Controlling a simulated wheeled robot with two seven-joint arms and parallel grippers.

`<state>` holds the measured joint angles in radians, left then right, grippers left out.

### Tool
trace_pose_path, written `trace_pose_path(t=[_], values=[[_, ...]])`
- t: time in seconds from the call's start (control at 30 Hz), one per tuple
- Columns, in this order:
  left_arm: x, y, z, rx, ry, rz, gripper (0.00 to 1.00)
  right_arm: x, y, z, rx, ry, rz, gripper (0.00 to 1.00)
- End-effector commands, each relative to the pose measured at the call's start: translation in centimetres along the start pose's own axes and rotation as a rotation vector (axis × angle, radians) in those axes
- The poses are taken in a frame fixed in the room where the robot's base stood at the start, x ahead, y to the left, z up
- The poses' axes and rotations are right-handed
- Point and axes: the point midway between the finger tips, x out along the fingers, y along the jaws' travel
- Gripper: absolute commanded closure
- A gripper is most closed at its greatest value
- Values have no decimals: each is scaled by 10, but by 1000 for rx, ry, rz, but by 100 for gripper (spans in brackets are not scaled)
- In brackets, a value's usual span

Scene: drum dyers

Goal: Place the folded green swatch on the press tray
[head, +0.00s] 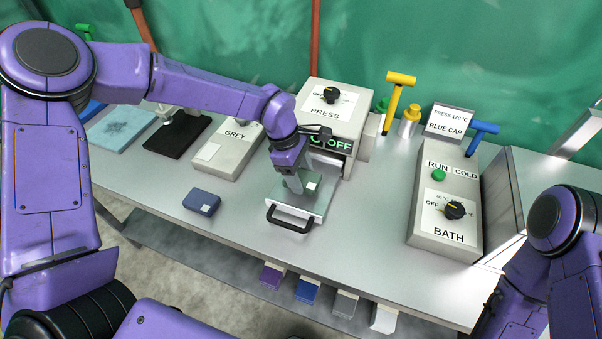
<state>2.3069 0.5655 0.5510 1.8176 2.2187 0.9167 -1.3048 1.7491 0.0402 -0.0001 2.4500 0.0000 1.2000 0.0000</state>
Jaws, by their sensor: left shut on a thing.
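The press tray (317,207) is a pale metal plate with a black handle, pulled out in front of the press (336,115). My left gripper (298,183) is over the tray, pointing down and shut on the folded green swatch (301,194). The swatch looks dark grey-green, with a small white label, and is partly hidden by the gripper. It is over the tray or on it; I cannot tell if it touches. My right arm shows at the lower right, but its gripper is out of view.
A folded blue swatch (202,202) lies on the table left of the tray. A grey box marked GREY (230,150) and a black pad (178,139) stand further left. The BATH unit (446,211) stands to the right. The table between tray and bath is clear.

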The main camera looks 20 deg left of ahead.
Motion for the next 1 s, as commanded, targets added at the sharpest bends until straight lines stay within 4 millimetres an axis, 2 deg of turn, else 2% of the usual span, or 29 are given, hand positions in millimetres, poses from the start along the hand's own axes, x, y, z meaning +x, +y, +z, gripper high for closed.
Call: trace_pose_path(t=[0.03,0.1,0.47,0.5,0.57,0.83,0.9,1.0], values=[[3,-2,0,2,5,-6,69,-11,1,-5,0,0,0,57],[12,-1,-3,2,3,-4,69,-14,1,-6,0,1,0,57],[22,-1,-6,1,0,-2,69,-9,0,-4,0,1,-1,57],[21,-1,-6,1,0,-1,33,-9,1,-4,0,1,0,57],[20,-1,-6,1,0,-2,14,-10,1,-4,0,1,-1,57],[20,-1,-5,1,0,-1,14,-10,1,-4,0,1,-1,57],[14,-1,-3,2,0,0,14,-13,1,-6,0,1,-1,57],[3,0,-5,0,-4,3,14,-4,0,-2,0,1,-1,57]])
